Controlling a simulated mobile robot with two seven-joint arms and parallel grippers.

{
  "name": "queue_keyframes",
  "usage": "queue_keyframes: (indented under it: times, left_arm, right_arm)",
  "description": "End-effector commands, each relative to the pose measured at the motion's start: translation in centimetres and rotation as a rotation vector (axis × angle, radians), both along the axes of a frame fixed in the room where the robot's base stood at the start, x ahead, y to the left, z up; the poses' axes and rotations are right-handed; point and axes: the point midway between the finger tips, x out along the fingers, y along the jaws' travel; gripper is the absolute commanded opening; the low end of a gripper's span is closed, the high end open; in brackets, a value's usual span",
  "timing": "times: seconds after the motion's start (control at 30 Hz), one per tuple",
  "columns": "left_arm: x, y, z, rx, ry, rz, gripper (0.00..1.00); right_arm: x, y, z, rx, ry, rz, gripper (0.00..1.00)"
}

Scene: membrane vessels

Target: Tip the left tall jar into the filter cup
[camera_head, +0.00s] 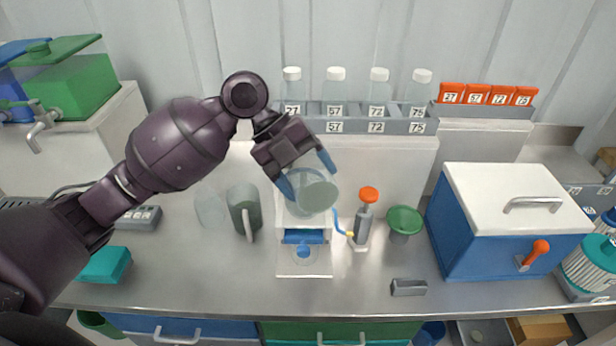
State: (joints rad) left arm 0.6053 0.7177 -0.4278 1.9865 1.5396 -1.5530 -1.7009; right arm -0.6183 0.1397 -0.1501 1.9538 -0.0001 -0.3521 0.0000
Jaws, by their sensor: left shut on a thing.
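My left gripper (307,174) reaches in from the left with its blue fingertips shut on a clear tall jar (317,195). The jar is tilted, and its round grey-green end faces the camera. It is held over the white filter stand (304,262), which has a blue part in its middle. The filter cup seems to be at the top of this stand, mostly hidden behind the jar and fingers. I cannot tell whether anything is flowing out or whether jar and cup touch. My right gripper is not in view.
A grey-green handled jug (243,210) and a clear round dish (210,208) stand left of the stand. An orange-topped pump (364,220) and green funnel (404,222) stand right, then a blue box (500,235). Capped bottles (335,90) line the back. The front counter is mostly clear.

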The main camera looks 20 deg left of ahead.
Motion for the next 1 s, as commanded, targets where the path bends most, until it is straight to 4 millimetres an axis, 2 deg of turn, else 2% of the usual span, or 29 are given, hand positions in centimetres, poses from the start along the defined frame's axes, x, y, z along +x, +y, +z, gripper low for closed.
queue_keyframes:
  times: [0.53,1.0]
  left_arm:
    - [0.16,0.09,0.26,-0.024,0.038,0.000,0.48]
    - [0.73,0.45,1.03,-0.106,0.175,0.000,0.48]
  right_arm:
    - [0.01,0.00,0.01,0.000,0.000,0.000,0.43]
    - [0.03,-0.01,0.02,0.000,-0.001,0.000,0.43]
